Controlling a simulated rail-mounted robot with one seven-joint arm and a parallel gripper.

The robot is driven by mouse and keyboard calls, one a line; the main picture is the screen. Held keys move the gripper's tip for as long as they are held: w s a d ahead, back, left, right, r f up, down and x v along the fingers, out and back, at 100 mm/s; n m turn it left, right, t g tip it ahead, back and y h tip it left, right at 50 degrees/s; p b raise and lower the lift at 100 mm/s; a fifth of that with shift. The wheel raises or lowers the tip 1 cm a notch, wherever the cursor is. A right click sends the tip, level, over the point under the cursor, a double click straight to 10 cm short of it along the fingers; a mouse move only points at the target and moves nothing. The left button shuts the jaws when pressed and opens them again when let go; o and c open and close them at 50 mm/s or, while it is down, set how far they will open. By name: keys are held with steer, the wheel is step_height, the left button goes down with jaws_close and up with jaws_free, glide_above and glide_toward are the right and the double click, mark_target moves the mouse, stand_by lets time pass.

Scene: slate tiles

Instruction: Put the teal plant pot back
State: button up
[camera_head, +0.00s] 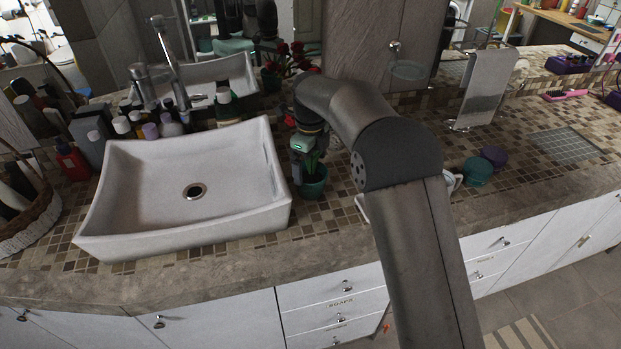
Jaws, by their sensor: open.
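The white sink (186,226) is close on the left, with several bottles (147,126) behind it. To the right are teal (477,171) and purple (494,155) round items and a grey towel on a stand (484,88).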

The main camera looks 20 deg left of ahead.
mark_target(311, 179)
steer(key=shift+r, duration=2.35)
steer(key=s+d+r+n, duration=0.2)
steer(key=s+d+n, duration=0.15)
steer(key=d, duration=0.45)
steer(key=s+d+r+n, duration=0.2)
steer(key=s+d+n, duration=0.15)
steer(key=d, duration=0.55)
steer(key=s+d+r+n, duration=0.2)
steer(key=s+d+n, duration=0.15)
steer(key=d, duration=0.45)
steer(key=s+d+f+n, duration=0.3)
steer(key=s+d+n, duration=0.2)
steer(key=s, duration=0.5)
steer(key=s+d+f+n, duration=0.3)
steer(key=s+d+n, duration=0.2)
steer(key=s, duration=0.6)
steer(key=shift+d+f+t, duration=0.3)
steer(key=shift+d+f, duration=0.1)
steer(key=shift+d, duration=0.4)
